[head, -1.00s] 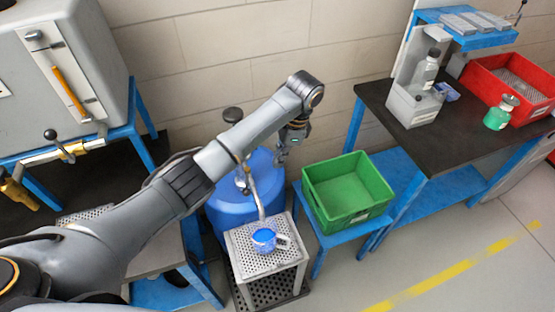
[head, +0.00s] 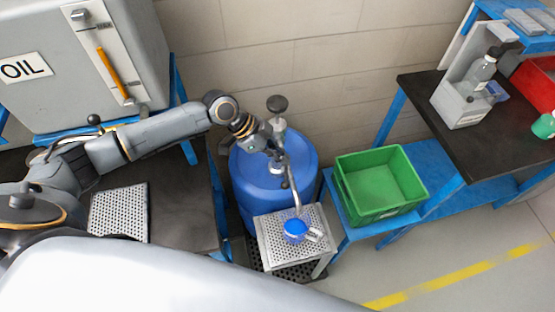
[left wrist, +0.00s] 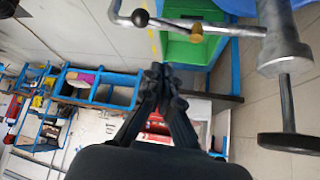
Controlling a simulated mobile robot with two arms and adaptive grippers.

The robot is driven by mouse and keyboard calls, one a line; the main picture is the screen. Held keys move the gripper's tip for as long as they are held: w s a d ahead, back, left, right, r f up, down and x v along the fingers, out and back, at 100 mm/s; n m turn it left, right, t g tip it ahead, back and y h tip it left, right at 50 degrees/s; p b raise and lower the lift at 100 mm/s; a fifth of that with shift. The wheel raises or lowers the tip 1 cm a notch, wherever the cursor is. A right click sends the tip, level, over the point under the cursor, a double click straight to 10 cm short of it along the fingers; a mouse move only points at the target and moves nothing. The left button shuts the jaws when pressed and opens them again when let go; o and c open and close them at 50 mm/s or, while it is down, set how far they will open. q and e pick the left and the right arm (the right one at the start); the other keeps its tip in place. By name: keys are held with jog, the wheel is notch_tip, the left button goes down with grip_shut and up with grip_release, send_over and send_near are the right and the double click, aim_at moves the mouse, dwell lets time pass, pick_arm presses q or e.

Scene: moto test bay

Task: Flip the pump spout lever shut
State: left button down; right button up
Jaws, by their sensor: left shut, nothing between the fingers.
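The pump stands on a blue drum (head: 262,185), with a black plunger knob (head: 277,103) on top. Its spout pipe (head: 291,186) slopes down towards a blue cup (head: 295,229) on a perforated metal stand (head: 270,240). In the left wrist view, the chrome spout (left wrist: 235,31) carries a brass valve (left wrist: 197,33), and the black ball of the lever (left wrist: 140,18) lies close beside the pipe. My left gripper (head: 274,162) is near the pump head; in the left wrist view its fingers (left wrist: 156,82) are shut, empty and apart from the lever. My right gripper is out of view.
A green crate (head: 423,196) sits on a low blue shelf right of the drum. A dark workbench (head: 500,155) with a bottle (head: 482,70) stands farther right. An oil tank (head: 60,90) stands at the left. Open floor lies at the lower right.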

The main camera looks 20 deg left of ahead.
aim_at(287, 176)
pick_arm(q)
jog(key=shift+s+a+r+h, duration=0.3)
jog(key=shift+s+r+h, duration=0.1)
jog(key=shift+s+r, duration=0.3)
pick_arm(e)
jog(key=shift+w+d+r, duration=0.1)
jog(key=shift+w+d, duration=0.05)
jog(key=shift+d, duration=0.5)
